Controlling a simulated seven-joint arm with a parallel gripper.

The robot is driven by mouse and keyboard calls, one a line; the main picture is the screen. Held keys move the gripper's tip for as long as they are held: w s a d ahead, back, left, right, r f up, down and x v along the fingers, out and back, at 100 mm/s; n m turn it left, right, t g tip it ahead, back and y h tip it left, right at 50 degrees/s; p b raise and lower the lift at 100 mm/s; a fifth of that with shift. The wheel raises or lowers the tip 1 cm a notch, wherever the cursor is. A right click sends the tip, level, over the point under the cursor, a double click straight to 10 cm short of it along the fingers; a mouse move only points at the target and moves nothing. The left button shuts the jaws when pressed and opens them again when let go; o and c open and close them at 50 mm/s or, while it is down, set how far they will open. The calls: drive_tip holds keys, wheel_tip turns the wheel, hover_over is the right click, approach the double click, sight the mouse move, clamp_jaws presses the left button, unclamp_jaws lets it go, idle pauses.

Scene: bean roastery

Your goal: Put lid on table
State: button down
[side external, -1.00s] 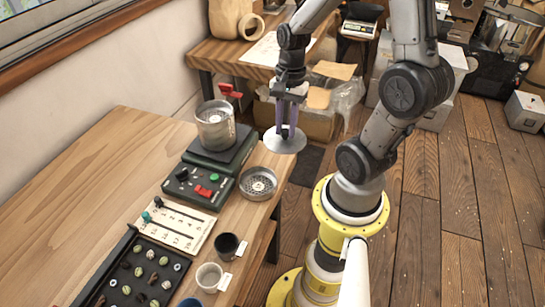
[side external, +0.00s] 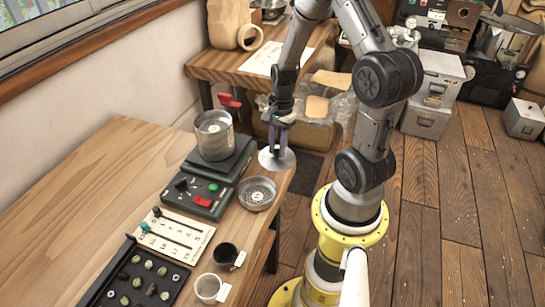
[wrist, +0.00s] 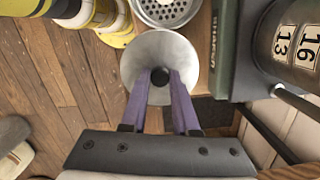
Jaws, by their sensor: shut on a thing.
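The lid (side external: 285,160) is a pale round metal disc with a dark knob. My gripper (side external: 279,147) points down and is shut on the knob. In the wrist view, the purple fingers of my gripper (wrist: 160,85) close on the black knob at the middle of the lid (wrist: 140,52). The lid is level at the right edge of the wooden table (side external: 75,185), just behind the perforated metal dish. I cannot tell whether it touches the table top.
A perforated dish (side external: 257,193) sits close in front of the lid. A slider board (side external: 174,236), a dark cup (side external: 225,253) and a bean tray (side external: 135,283) lie nearer. The table's left part is clear.

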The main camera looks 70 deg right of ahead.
sight(272, 156)
drive_tip(key=w+f, duration=0.1)
drive_tip(key=d+f, duration=0.1)
drive_tip(key=shift+w+d+f, duration=0.1)
drive_tip(key=shift+w+f, duration=0.2)
drive_tip(key=shift+w, duration=0.1)
drive_tip(key=shift+w+d+f, duration=0.1)
drive_tip(key=shift+f, duration=1.55)
drive_tip(key=shift+f, duration=0.2)
drive_tip(key=c, duration=0.7)
unclamp_jaws()
drive_tip(key=shift+r, duration=0.15)
